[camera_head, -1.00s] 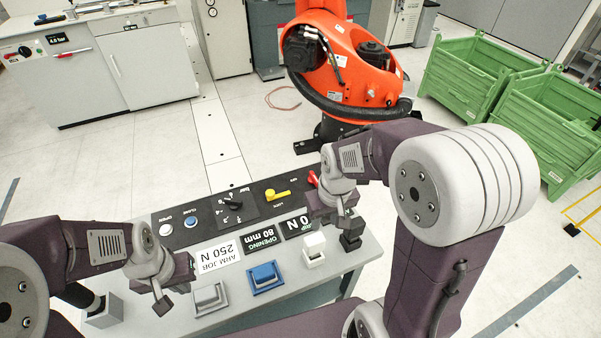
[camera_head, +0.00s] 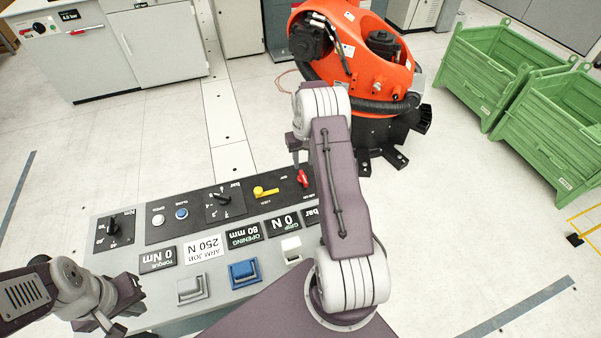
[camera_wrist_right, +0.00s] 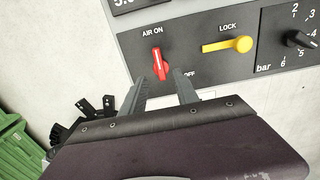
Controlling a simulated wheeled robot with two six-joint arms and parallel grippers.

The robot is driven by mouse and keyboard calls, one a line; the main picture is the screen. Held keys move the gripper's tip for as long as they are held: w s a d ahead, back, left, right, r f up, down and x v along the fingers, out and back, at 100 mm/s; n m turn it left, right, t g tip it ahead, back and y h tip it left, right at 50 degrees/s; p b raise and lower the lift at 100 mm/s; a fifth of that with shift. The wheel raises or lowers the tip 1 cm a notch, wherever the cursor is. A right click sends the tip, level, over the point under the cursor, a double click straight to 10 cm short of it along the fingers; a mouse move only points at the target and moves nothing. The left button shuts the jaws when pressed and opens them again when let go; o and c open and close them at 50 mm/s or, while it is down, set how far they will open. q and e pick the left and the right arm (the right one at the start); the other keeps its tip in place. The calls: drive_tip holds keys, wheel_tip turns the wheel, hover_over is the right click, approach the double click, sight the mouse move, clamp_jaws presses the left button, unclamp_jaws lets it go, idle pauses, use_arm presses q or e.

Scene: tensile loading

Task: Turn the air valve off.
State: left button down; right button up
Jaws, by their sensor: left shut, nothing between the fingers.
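The red air valve handle (camera_head: 303,178) sits at the right end of the dark control panel. In the right wrist view the red handle (camera_wrist_right: 160,65) stands nearly upright, its upper end near the "AIR ON" label and the "OFF" label below right. My right gripper (camera_wrist_right: 163,84) is open, its two fingers just short of the handle and either side of its lower end, apparently not touching it. In the head view my right gripper (camera_head: 297,165) is mostly hidden by its arm. My left gripper (camera_head: 118,328) is shut and empty at the panel's near left.
A yellow lock lever (camera_wrist_right: 228,46) and a black bar knob (camera_wrist_right: 302,38) lie right of the valve in the wrist view. White and blue buttons, display plates and blocks (camera_head: 243,272) fill the bench. An orange robot (camera_head: 350,55) stands behind; green crates (camera_head: 490,70) stand right.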

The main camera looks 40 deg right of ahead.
sight(304, 176)
wheel_tip(304, 176, down, 8)
drive_tip(key=shift+d+f+p, duration=0.15)
drive_tip(key=shift+f+p, duration=0.05)
drive_tip(key=shift+p, duration=0.3)
clamp_jaws()
